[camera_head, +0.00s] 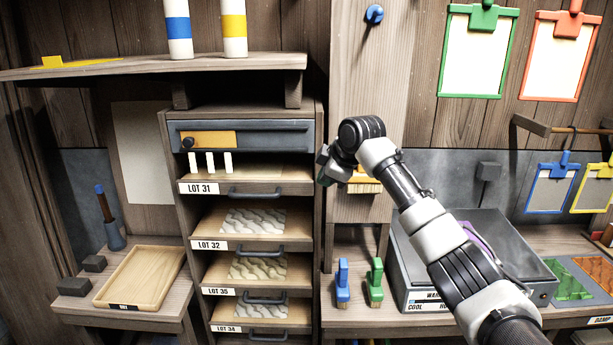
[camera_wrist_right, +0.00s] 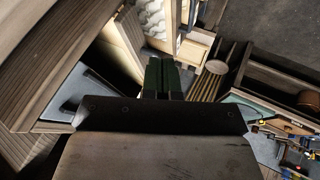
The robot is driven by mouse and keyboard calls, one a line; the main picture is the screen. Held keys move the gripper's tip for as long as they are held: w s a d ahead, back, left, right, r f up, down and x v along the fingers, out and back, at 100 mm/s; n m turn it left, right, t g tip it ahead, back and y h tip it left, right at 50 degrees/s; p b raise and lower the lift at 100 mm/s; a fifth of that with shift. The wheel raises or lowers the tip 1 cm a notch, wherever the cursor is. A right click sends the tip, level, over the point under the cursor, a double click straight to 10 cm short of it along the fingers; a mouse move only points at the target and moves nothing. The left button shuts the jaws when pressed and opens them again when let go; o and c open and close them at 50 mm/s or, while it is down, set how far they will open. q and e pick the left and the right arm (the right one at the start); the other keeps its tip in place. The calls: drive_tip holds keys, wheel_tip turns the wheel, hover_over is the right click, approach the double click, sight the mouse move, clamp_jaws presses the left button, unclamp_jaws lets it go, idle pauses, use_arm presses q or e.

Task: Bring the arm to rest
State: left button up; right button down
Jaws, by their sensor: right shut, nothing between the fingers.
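My right arm (camera_head: 425,210) reaches in from the lower right of the head view, grey and black, bent at its far end. My right gripper (camera_head: 326,168) is at the end of it, in front of the wooden post beside the lot rack. In the right wrist view the gripper's two dark green fingers (camera_wrist_right: 162,76) are together, with nothing between them. My left arm and gripper do not show in either view.
The rack (camera_head: 318,220) with labelled, handled shelves stands left of the gripper. A wooden tray (camera_head: 178,255) lies at the lower left. Blue (camera_head: 343,282) and green (camera_head: 375,282) brushes and a grey warming box (camera_head: 535,270) stand on the right bench. A shelf (camera_head: 270,62) overhangs the upper left.

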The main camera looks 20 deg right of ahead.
wheel_tip(320, 180, down, 29)
drive_tip(key=s+m+g+h+b, duration=0.1)
drive_tip(key=s+m, duration=0.1)
drive_tip(key=m, duration=0.2)
drive_tip(key=s+f+m+g, duration=0.1)
drive_tip(key=s+f, duration=0.3)
drive_tip(key=f, duration=0.3)
drive_tip(key=s+f+m+h, duration=0.1)
drive_tip(key=s+f, duration=0.4)
drive_tip(key=f, duration=0.3)
drive_tip(key=s+f+m+g, duration=0.1)
drive_tip(key=s+f, duration=0.3)
drive_tip(key=f, duration=0.3)
drive_tip(key=s+f+m+g+b, duration=0.1)
drive_tip(key=s+f+m+b, duration=0.1)
drive_tip(key=s+f, duration=1.65)
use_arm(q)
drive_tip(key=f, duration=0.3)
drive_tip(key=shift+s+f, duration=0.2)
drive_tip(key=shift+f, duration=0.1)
use_arm(e)
drive_tip(key=s+a+f+m+g, duration=0.1)
drive_tip(key=s+f, duration=0.2)
drive_tip(key=s, duration=1.2)
drive_tip(key=s+a+f+g, duration=0.1)
drive_tip(key=s+f, duration=0.2)
drive_tip(key=s, duration=1.3)
drive_tip(key=shift+a+f+m+h, duration=0.15)
drive_tip(key=shift+m+h, duration=0.15)
drive_tip(key=shift+m, duration=0.1)
